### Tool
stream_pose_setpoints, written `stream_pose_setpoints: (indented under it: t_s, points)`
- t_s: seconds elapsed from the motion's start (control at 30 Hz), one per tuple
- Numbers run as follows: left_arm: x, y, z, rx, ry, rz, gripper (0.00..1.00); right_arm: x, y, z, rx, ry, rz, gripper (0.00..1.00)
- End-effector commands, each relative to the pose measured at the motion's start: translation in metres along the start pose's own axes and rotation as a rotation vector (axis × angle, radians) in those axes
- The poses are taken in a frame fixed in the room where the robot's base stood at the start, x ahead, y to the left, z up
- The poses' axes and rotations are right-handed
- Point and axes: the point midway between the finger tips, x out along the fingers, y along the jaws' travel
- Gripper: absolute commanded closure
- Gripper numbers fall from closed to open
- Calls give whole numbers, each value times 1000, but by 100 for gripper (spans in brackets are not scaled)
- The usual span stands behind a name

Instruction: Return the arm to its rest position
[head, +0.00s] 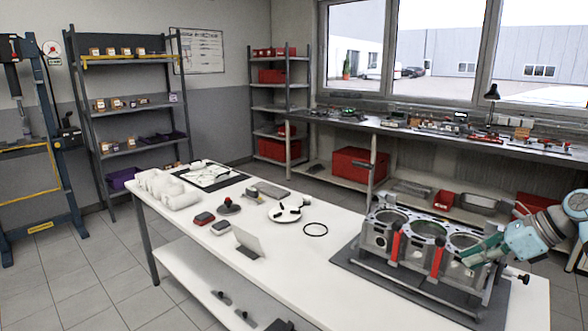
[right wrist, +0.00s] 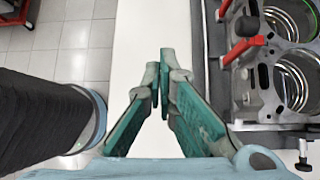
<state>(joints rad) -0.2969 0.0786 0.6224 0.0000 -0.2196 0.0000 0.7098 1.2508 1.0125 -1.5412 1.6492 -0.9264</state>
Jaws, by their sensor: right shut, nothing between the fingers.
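My right arm comes in from the right edge of the head view. Its teal gripper (head: 474,255) shows in front of the right end of the engine block (head: 377,239). In the right wrist view the two fingers of the gripper (right wrist: 160,75) meet at their tips, shut and empty. They are over the bare white table strip beside the block (right wrist: 240,70), which lies to the right there. My left gripper is not in view.
The block sits on a dark mat (head: 345,262) on the white table (head: 190,232). Red clamps (head: 437,262) stand on its near side. A black ring (head: 315,229), a plate (head: 284,214) and white rolls (head: 182,200) lie further left. The table's front strip is clear.

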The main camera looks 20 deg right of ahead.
Motion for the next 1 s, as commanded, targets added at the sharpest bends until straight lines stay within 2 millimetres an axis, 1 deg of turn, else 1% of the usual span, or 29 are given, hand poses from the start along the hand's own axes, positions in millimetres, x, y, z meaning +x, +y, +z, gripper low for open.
stream_pose_setpoints:
  t_s: [0.1,0.27,0.37,0.47,0.57,0.6,0.63,0.67,0.7,0.73,0.77,0.8,0.83,0.87,0.9,0.97,1.0]
  points:
    - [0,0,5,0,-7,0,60,12,2,6,6,-42,-5,100]
    - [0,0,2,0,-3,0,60,36,7,26,16,-129,-2,100]
    - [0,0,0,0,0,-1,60,57,15,43,32,-208,8,100]
    - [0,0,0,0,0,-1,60,84,29,68,73,-326,31,100]
    - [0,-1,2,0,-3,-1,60,115,53,99,177,-504,79,100]
    - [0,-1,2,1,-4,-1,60,127,65,112,249,-593,107,100]
    - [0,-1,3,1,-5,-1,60,134,74,121,317,-664,130,100]
    - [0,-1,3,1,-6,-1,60,140,83,128,399,-737,154,100]
    - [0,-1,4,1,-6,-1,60,147,94,134,533,-834,189,100]
    - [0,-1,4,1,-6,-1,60,151,100,136,657,-910,214,100]
    - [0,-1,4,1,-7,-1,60,155,105,134,804,-983,239,100]
    - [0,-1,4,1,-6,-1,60,160,109,122,1044,-1076,263,100]
    - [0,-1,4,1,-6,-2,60,167,111,105,1256,-1131,266,100]
    - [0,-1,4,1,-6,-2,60,173,114,80,1488,-1180,258,100]
    - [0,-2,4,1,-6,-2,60,185,120,39,1801,-1215,222,100]
    - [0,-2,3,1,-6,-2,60,200,138,-15,2155,-1207,140,100]
    - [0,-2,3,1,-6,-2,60,208,152,-45,2335,-1183,78,100]
